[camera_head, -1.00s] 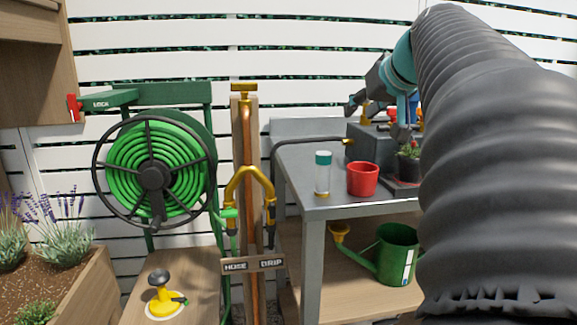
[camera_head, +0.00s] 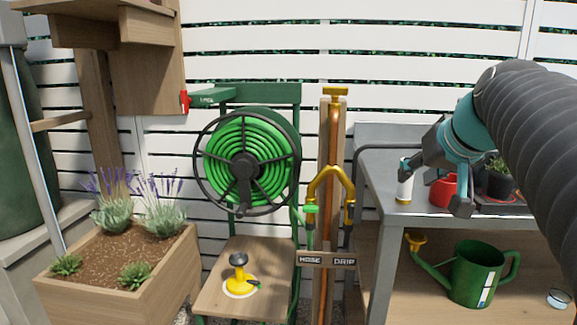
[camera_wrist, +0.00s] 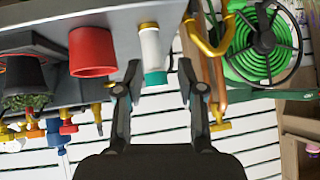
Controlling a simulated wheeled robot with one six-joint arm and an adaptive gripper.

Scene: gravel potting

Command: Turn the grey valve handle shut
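A brass Y-splitter (camera_head: 330,183) sits on a copper pipe against a wooden post, above a "HOSE / DRIP" sign (camera_head: 326,259). A green part (camera_head: 310,209) shows on its HOSE branch. A dark part (camera_head: 348,215) shows on the DRIP branch; it is too small to tell whether this is the grey valve handle or how it is turned. My gripper (camera_head: 433,186) is to the right of the splitter, over the grey bench, apart from it. In the wrist view my gripper (camera_wrist: 159,78) has its fingers spread with nothing held.
A white teal-capped bottle (camera_wrist: 152,50) and red pot (camera_head: 443,190) stand on the grey bench (camera_head: 385,205). A green hose reel (camera_head: 247,165) is left of the post. A yellow sprinkler (camera_head: 239,284) is on a low wooden table (camera_head: 215,302). Several coloured taps show in the wrist view.

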